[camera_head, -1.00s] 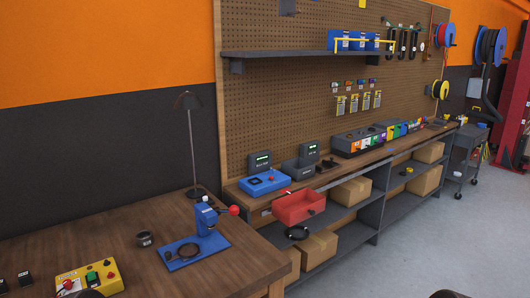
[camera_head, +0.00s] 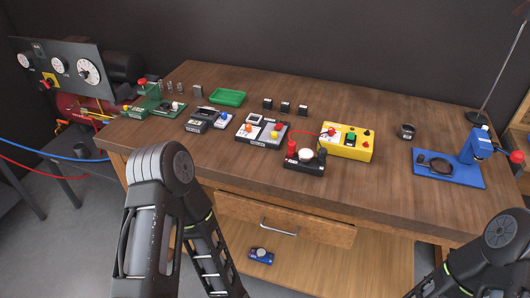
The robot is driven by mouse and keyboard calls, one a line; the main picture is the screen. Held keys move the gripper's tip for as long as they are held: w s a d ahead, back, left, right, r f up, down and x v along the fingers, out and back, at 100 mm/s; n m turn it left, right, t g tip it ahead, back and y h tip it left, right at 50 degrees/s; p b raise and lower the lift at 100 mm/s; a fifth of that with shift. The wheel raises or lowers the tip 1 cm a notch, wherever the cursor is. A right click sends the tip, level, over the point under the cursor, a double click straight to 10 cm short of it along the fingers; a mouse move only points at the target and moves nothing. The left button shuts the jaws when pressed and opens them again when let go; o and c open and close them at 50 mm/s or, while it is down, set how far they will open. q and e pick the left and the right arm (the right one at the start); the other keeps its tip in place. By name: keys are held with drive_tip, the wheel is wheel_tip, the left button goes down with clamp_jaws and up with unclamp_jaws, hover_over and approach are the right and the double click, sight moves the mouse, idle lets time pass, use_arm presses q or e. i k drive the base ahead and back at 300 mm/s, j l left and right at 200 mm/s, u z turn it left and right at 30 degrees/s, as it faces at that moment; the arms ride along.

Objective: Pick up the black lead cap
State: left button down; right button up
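A low black block (camera_head: 305,166) stands near the front edge of the wooden workbench, in the middle of the head view. On it are an upright red piece (camera_head: 291,149), a pale round piece (camera_head: 306,155) and an upright black piece (camera_head: 321,154). The black piece looks like the black lead cap, but it is too small for me to be sure. My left arm rises at the lower left and my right arm at the lower right. Neither gripper shows in the view.
A yellow control box (camera_head: 346,143) stands close right of the black block, and a grey-white device (camera_head: 262,133) to its left. A blue press (camera_head: 452,166), green tray (camera_head: 228,97) and dark cup (camera_head: 406,132) are farther off. A drawer (camera_head: 280,221) lies below the front edge.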

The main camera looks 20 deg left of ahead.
sight(321, 159)
drive_tip(key=i+j, duration=0.1)
drive_tip(key=j, duration=0.8)
drive_tip(key=i+j+u, duration=0.1)
drive_tip(key=j, duration=0.35)
drive_tip(key=z, duration=2.05)
drive_tip(key=j, duration=0.1)
